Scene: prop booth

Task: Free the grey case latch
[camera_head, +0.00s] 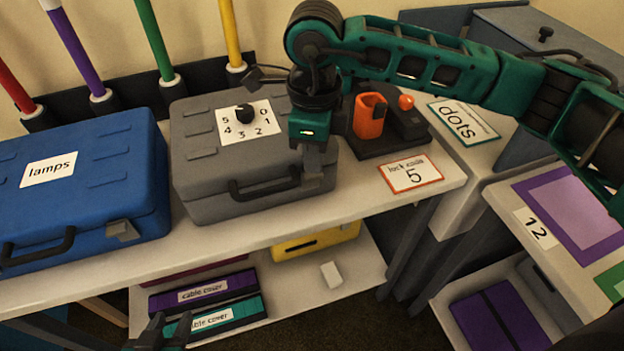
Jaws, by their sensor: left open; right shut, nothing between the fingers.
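The grey case (215,160) stands closed on the upper shelf, with a dark handle (262,188) on its front. A black dial knob (245,113) sits on a white plate (262,118) on its lid, numbered 0 to 5. I cannot tell which number it points at. My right gripper (314,172) is shut and empty, pointing down at the right part of the case's front edge. It largely covers the spot where the latch seems to be, and contact is unclear. My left gripper (167,328) is open and empty at the bottom edge, below the upper shelf's front.
A card (411,175) reads "lock code 5". An orange holder (369,115) on a dark base stands right of the case. A blue "lamps" case (80,190) with its own latch (122,230) stands left. The lower shelf holds cable cover boxes (203,290) and a yellow case (315,240).

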